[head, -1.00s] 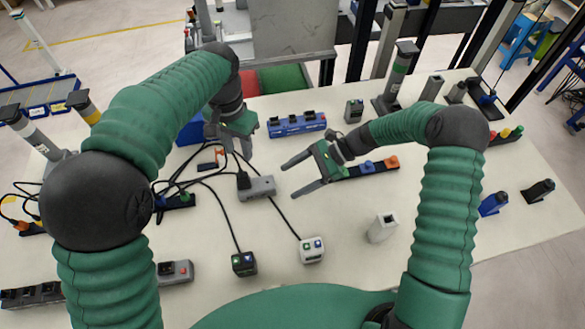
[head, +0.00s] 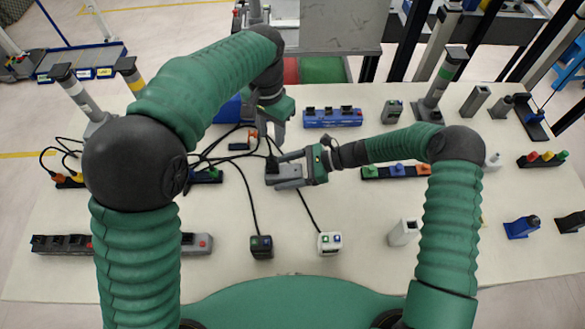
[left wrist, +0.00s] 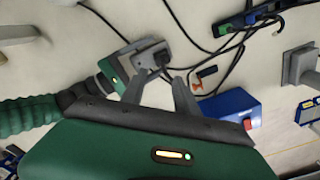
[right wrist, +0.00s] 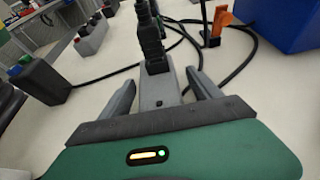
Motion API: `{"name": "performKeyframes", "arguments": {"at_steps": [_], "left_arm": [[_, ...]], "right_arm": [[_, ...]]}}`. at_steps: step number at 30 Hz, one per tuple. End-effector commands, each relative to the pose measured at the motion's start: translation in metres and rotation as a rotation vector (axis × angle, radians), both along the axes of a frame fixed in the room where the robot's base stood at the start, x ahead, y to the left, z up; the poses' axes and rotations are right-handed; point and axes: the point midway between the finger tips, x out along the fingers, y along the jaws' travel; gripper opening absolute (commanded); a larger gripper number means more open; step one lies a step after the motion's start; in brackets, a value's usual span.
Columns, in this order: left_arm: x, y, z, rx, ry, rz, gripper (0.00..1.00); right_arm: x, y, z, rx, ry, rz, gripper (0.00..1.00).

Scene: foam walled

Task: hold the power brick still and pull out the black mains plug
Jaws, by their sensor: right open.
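The grey power brick (head: 288,183) lies on the table; it also shows in the right wrist view (right wrist: 153,98). The black mains plug (right wrist: 152,50) is seated in the brick's far end, with its cable running off; the left wrist view shows it too (left wrist: 153,58). My right gripper (right wrist: 160,78) is open, with one finger on each side of the brick; contact is not clear. My left gripper (head: 275,132) is open and empty beyond the brick. Its fingers (left wrist: 159,83) point toward the plug and stand apart from it.
Black cables cross the table left of the brick. An orange connector (right wrist: 217,22) and a blue box (right wrist: 285,22) stand beyond it. A blue socket strip (head: 333,118) lies behind. White (head: 329,243) and black (head: 261,246) cubes sit in front.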

Motion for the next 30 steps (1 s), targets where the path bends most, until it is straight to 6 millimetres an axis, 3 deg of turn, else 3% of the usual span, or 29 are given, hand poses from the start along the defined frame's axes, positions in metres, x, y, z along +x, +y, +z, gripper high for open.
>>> {"name": "performKeyframes", "arguments": {"at_steps": [5,21,23,26,30], "left_arm": [[0.0001,0.0010,0.0001,0.000,0.000,0.001,0.36],[0.0002,-0.0007,0.0000,0.001,0.000,0.001,0.36],[0.0002,-0.0005,0.0000,0.001,-0.001,0.001,0.39],[-0.0003,-0.0013,-0.0005,0.001,0.000,0.044,0.52],[-0.0032,-0.0063,-0.0024,0.004,-0.002,0.281,0.55]], "right_arm": [[-0.0002,0.0005,0.0002,0.000,0.000,0.001,0.70],[0.0000,-0.0013,-0.0001,0.000,0.000,0.000,0.00],[0.0000,-0.0013,-0.0001,0.000,0.000,0.000,0.00],[-0.0001,-0.0009,-0.0002,0.000,0.000,0.001,0.00],[-0.0002,-0.0009,-0.0002,0.001,0.000,0.001,0.00]]}}
